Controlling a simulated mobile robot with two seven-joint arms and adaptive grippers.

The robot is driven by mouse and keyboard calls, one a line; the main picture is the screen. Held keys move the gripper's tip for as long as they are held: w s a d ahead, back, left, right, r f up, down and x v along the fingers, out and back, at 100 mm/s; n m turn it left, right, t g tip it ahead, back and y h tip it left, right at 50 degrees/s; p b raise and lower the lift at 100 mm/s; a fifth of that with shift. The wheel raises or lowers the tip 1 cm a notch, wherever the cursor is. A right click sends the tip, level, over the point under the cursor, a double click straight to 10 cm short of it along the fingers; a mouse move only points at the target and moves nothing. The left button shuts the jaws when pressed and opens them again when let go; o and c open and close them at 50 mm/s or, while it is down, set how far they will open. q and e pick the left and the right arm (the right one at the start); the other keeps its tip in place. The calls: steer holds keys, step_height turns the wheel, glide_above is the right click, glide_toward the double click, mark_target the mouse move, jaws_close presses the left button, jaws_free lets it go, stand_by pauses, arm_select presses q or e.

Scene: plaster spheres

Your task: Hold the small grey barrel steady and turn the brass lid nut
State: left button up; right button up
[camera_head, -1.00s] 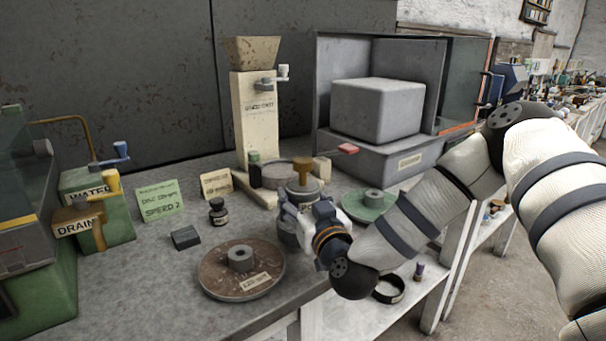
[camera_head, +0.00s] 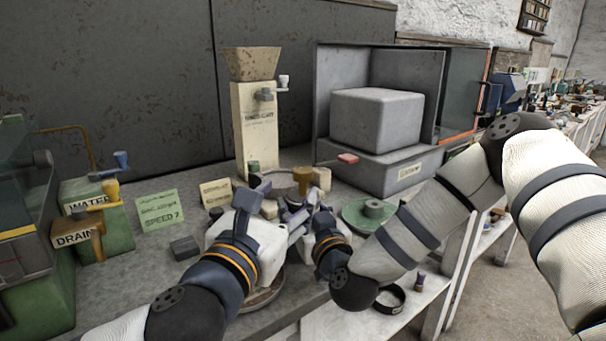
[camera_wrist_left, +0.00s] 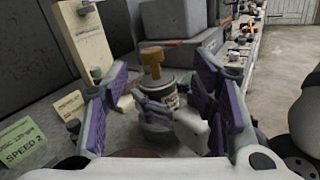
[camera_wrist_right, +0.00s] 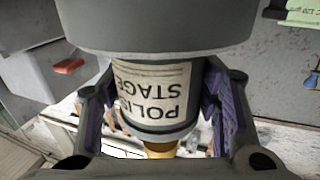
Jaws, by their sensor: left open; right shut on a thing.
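The small grey barrel stands on the bench, mostly hidden by my grippers in the head view. In the right wrist view it (camera_wrist_right: 135,110) shows upside down with a "POLISH STAGE" label. My right gripper (camera_wrist_right: 160,105) is shut around its side. The brass lid nut (camera_head: 302,180) sits on top of the barrel; the left wrist view shows it clearly (camera_wrist_left: 152,60). My left gripper (camera_head: 275,208) is open in front of the barrel. In the left wrist view its fingers (camera_wrist_left: 160,105) are spread, with the barrel and nut beyond them, and the nut is ungripped.
A cream hopper stand (camera_head: 256,130) and a grey cabinet (camera_head: 400,165) stand behind. A green disc (camera_head: 355,218) lies to the right. A rusty disc (camera_head: 262,300) is mostly covered by my left arm. A dark block (camera_head: 185,248) and green tanks (camera_head: 110,225) are left.

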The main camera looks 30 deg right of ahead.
mark_target(300, 178)
arm_select(q)
steer(key=w+d+n, duration=0.1)
steer(key=w+d, duration=0.2)
steer(key=w+d+f+n, duration=0.1)
steer(key=w+d, duration=0.5)
steer(key=shift+w+d+f+n+y, duration=0.25)
steer(key=shift+w+n+y, duration=0.15)
steer(key=shift+c, duration=0.2)
